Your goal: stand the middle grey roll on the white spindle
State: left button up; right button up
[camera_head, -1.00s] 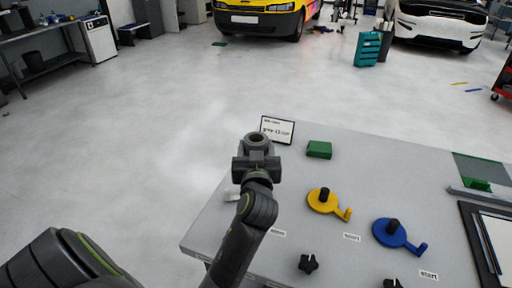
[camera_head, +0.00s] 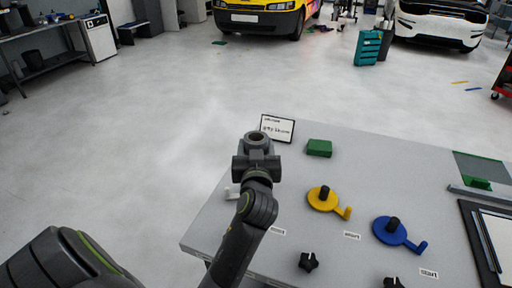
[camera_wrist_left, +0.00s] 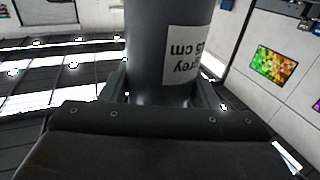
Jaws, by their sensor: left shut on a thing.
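My left gripper (camera_head: 256,164) is shut on a grey roll (camera_wrist_left: 160,45), which stands upright in the jaws. A white label on it, upside down in the left wrist view, reads "grey" and a size in cm. In the head view the roll's round open top (camera_head: 257,138) shows just beyond the gripper, above the table's left part. A small piece of the white spindle (camera_head: 232,193) shows left of my forearm; the rest is hidden behind the arm and gripper. I cannot tell how the roll's lower end sits relative to it. My right gripper is not in view.
On the grey table (camera_head: 385,165) are a yellow spindle (camera_head: 318,202), a blue spindle (camera_head: 386,234), a green block (camera_head: 319,148), a small sign (camera_head: 277,128) and black knobs (camera_head: 309,262). A dark-framed tray (camera_head: 482,240) lies at right. Bare table lies between the sign and the spindles.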

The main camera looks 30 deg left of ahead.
pick_arm(q)
jog(key=shift+f, duration=0.1)
jog(key=shift+f+b, duration=2.25)
jog(key=shift+f, duration=0.15)
jog(key=o, duration=1.2)
